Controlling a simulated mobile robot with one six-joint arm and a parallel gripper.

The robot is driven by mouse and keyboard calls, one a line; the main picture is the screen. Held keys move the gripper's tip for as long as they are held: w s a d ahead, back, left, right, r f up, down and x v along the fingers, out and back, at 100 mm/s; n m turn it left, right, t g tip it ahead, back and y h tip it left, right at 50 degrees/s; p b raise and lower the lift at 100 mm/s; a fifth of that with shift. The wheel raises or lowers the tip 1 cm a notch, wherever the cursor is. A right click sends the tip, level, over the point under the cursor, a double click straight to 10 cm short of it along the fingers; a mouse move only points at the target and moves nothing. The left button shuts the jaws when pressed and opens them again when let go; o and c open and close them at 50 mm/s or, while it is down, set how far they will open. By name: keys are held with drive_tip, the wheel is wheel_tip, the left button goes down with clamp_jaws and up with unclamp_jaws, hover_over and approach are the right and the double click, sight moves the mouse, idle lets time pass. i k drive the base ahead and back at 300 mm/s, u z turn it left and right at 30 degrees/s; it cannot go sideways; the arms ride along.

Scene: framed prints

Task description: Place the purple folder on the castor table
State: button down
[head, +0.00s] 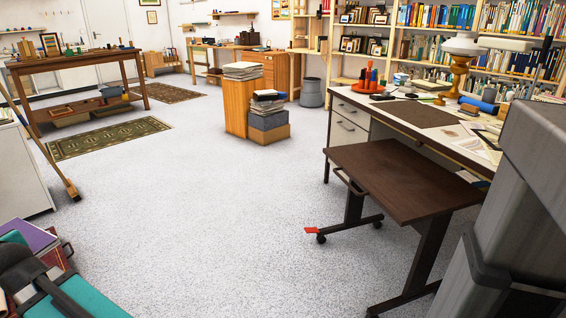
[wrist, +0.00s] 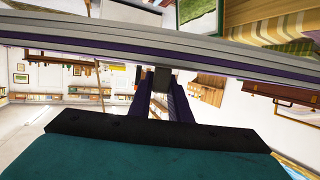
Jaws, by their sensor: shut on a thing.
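The purple folder (head: 36,238) shows at the lower left of the head view, partly hidden behind my dark gripper (head: 22,262). In the wrist view the folder (wrist: 225,62) crosses the top as a long grey and purple edge, and my gripper (wrist: 163,80) is shut on it near its middle. The castor table (head: 395,178) is at the right of the head view, with a bare dark brown top, a dark metal frame and castors. The folder is well to the left of the table, apart from it.
A desk (head: 430,120) with a lamp, papers and other items stands behind the castor table. A red piece (head: 311,230) sits by one castor. A cardboard box (head: 268,133) with a stack on it is mid-room. The pale floor (head: 230,215) between folder and table is clear.

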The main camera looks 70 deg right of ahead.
sight(391, 171)
drive_tip(key=z, duration=1.55)
drive_tip(key=i, duration=1.05)
drive_tip(key=u, duration=0.1)
